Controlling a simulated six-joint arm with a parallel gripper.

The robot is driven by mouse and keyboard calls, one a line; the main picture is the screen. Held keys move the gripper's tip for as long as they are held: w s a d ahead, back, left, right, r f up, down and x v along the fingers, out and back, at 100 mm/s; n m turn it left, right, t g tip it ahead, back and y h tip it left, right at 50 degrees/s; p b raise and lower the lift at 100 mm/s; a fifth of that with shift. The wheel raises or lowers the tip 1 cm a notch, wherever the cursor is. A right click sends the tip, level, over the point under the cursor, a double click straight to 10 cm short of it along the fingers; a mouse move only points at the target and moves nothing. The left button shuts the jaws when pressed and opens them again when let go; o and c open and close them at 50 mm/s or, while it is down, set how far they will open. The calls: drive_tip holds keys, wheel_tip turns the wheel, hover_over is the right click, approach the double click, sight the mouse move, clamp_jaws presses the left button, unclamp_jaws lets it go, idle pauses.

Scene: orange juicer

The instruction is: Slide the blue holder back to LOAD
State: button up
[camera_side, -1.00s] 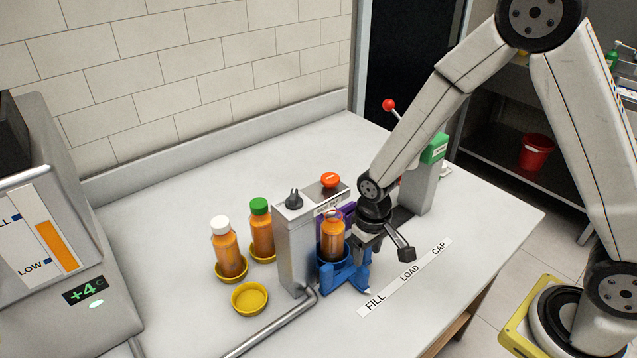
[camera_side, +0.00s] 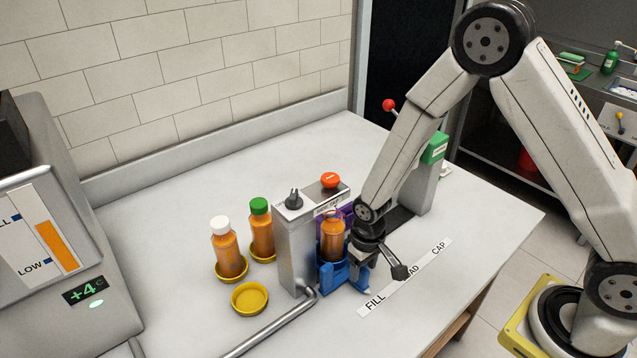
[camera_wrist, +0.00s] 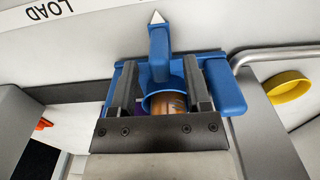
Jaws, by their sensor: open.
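The blue holder (camera_side: 334,277) stands at the FILL end of the label strip, beside the grey filling post. It carries an upright bottle of orange juice (camera_side: 333,240). My gripper (camera_side: 362,262) is low at the holder's right side. In the wrist view my gripper (camera_wrist: 160,64) is open, with one dark finger on each side of the holder's upright handle (camera_wrist: 159,52). Gaps show between the fingers and the handle. The holder's white pointer tip (camera_wrist: 157,17) faces the strip. The bottle's lower part is hidden by the holder.
The label strip (camera_side: 427,263) reads FILL, LOAD, CAP; my wrist partly covers LOAD. A grey post with a green top (camera_side: 435,148) stands at the CAP end. Two capped bottles and an empty yellow dish (camera_side: 250,298) are left of the filling post (camera_side: 296,250). A pipe (camera_side: 270,328) runs in front.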

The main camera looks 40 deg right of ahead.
drive_tip(key=shift+f, duration=1.6)
clamp_jaws()
idle(0.4)
